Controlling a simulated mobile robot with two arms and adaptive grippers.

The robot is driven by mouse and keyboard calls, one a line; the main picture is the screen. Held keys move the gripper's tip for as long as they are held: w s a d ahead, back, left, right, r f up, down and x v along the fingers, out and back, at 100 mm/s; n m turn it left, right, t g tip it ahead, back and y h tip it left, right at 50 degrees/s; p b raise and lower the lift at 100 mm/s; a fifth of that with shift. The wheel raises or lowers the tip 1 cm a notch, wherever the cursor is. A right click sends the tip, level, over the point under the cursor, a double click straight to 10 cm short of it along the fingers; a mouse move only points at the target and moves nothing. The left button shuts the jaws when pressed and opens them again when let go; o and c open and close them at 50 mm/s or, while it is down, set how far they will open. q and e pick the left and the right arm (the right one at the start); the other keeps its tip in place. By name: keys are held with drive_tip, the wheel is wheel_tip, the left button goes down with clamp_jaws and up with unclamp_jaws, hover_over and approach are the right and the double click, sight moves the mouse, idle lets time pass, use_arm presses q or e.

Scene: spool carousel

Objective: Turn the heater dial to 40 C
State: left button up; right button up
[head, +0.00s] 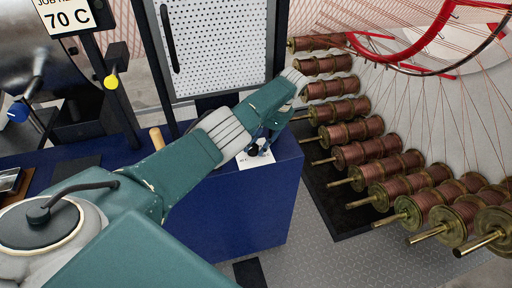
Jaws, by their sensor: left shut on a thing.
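The heater dial (253,150) is a small black knob on a white plate (256,161) on top of the blue cabinet, in the middle of the head view. My left gripper (262,146) reaches down over it from the right and is shut on it. The fingers and my arm hide part of the dial, and the marks on the plate are too small to read. A sign (66,16) at the upper left reads 70 C, while the task names 40 C. My right gripper is not in view.
The blue cabinet (240,212) has a perforated panel (218,45) in a dark frame behind it. Several copper spools (350,133) stand on brass rods at the right, with a red ring (408,62) above them.

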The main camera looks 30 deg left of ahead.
use_arm(q)
drive_tip(key=shift+w+a+r, duration=0.1)
drive_tip(key=shift+a+r, duration=0.1)
drive_tip(key=shift+a, duration=0.05)
drive_tip(key=o, duration=0.9)
drive_tip(key=shift+o, duration=1)
drive_tip(key=shift+f, duration=0.1)
